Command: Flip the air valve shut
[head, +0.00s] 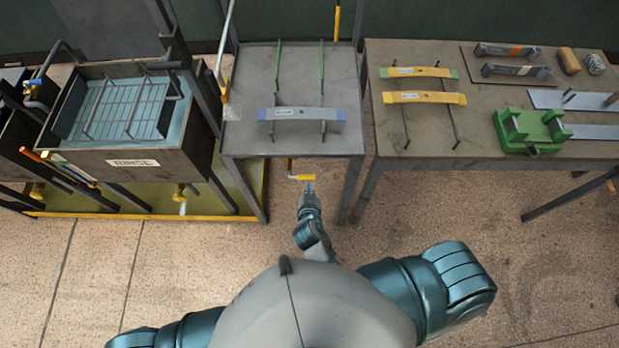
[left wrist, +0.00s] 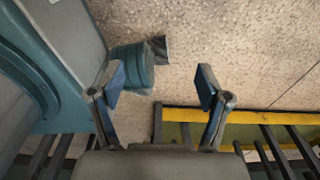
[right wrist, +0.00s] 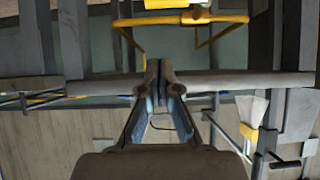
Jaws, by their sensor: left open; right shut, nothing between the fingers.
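The air valve's yellow lever (head: 303,177) sits under the front edge of the middle bench and lies sideways, to the right of a short brass pipe (head: 290,165). In the right wrist view, a yellow fitting (right wrist: 195,15) shows at the top, beyond the fingertips. My right gripper (head: 308,188) is just below the lever in the head view; I cannot tell whether it touches. Its fingers (right wrist: 160,75) are shut with nothing between them. My left gripper (left wrist: 160,85) is open and empty above the floor, and is hidden in the head view.
The middle bench (head: 240,143) holds a grey leaf spring (head: 300,114) on rods. A rinse tank (head: 130,160) stands left on a yellow-edged tray. The right bench (head: 385,150) holds yellow springs (head: 420,72) and a green clamp (head: 530,130). Floor in front is clear.

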